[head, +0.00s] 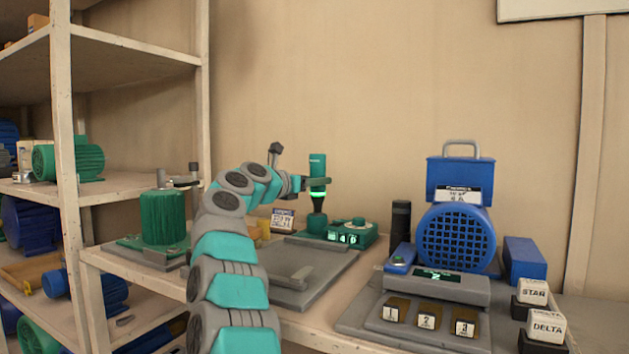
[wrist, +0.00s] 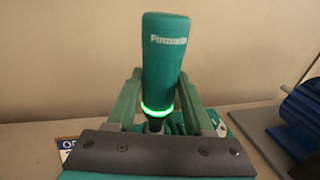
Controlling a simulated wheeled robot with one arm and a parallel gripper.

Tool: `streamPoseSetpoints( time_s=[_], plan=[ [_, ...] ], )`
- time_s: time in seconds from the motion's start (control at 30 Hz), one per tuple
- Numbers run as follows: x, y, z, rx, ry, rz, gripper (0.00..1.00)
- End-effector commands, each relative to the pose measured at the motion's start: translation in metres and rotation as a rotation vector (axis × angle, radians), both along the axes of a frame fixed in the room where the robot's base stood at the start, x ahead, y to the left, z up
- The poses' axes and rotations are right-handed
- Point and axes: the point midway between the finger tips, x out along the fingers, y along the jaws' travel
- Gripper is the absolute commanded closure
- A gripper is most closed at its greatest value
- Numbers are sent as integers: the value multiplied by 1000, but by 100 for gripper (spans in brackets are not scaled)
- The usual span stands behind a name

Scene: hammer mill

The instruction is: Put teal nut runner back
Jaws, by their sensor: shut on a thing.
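The teal nut runner (head: 317,167) is upright, with a glowing green ring and a dark lower end. My gripper (head: 316,182) is shut around its body. The dark lower end is over or in a teal unit with a digit display (head: 350,237); I cannot tell whether it touches. In the wrist view the nut runner (wrist: 165,55) stands between the fingers of my gripper (wrist: 160,82), leaning slightly in the picture. The dark plate of the gripper hides most of what lies below it.
A grey tray (head: 290,292) lies left of the unit. A green motor (head: 163,218) stands at the bench's left. A blue machine (head: 457,237) with numbered buttons and STAR and DELTA blocks (head: 532,291) stand right. Shelving (head: 135,50) rises at left.

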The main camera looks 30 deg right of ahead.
Motion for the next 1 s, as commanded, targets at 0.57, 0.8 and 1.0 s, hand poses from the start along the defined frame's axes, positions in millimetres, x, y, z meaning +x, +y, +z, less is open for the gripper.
streamPoseSetpoints(
  time_s=[0.57,0.8,1.0],
  plan=[
    [-1,2,35,-5,-8,3,100],
    [-1,2,46,-5,-8,3,100],
    [-2,2,55,-5,-8,3,100]
  ],
)
